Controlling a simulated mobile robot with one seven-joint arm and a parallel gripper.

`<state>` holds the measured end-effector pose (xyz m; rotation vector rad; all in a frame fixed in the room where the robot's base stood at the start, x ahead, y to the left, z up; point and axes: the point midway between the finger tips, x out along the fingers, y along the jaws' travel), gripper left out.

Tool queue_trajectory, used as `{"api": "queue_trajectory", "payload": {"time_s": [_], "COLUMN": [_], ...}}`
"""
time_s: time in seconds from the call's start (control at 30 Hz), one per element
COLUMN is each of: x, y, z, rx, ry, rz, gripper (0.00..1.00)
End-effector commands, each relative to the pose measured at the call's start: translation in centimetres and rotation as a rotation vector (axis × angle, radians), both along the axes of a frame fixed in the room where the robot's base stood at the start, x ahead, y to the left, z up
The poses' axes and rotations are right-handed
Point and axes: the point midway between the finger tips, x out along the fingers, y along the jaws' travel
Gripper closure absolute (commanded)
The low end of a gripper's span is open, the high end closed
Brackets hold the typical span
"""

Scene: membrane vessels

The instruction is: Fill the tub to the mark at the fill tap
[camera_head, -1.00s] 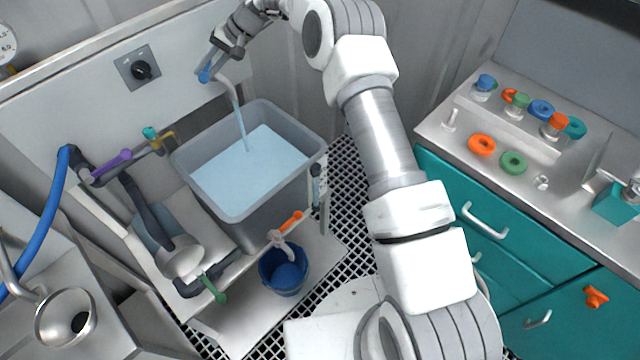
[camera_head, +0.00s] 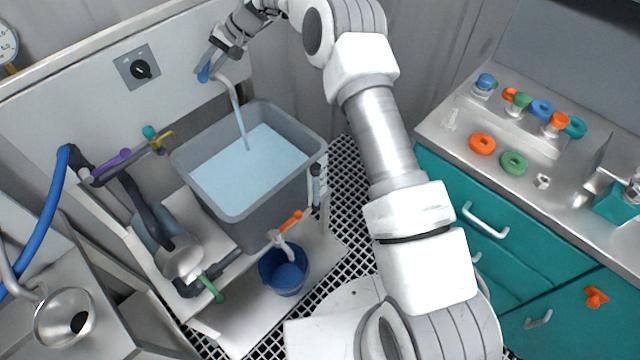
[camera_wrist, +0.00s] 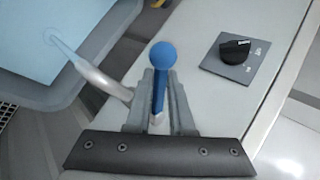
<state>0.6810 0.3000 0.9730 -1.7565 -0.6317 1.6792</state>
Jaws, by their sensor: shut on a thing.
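The grey tub (camera_head: 262,206) stands on a shelf below the fill tap and holds light blue water (camera_head: 250,170). The fill tap's spout (camera_head: 232,90) lets a stream run down into the tub. The tap's blue lever (camera_head: 203,74) is on the white panel; in the wrist view its round blue knob (camera_wrist: 163,54) shows between my fingers. My gripper (camera_head: 219,57) is shut on this lever; it also shows in the wrist view (camera_wrist: 160,100). The water surface lies below the tub's rim. I cannot make out the mark on the tub.
A black dial (camera_head: 141,69) sits on the panel left of the tap. A blue bucket (camera_head: 285,272) stands under an orange-handled valve (camera_head: 290,220) in front of the tub. Coloured pipe handles and a blue hose (camera_head: 50,210) are at left. A teal-drawered counter (camera_head: 500,215) is at right.

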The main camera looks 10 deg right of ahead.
Motion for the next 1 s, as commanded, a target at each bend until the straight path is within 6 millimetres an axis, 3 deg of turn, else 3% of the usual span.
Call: {"api": "queue_trajectory", "payload": {"time_s": [0.73, 1.0], "x": [0.7, 1.0], "y": [2.7, 3.3], "z": [0.2, 0.4], "rx": [-0.003, -0.002], "ry": [0.0, 0.002], "rz": [-0.518, -0.629], "gripper": [1.0, 1.0]}}
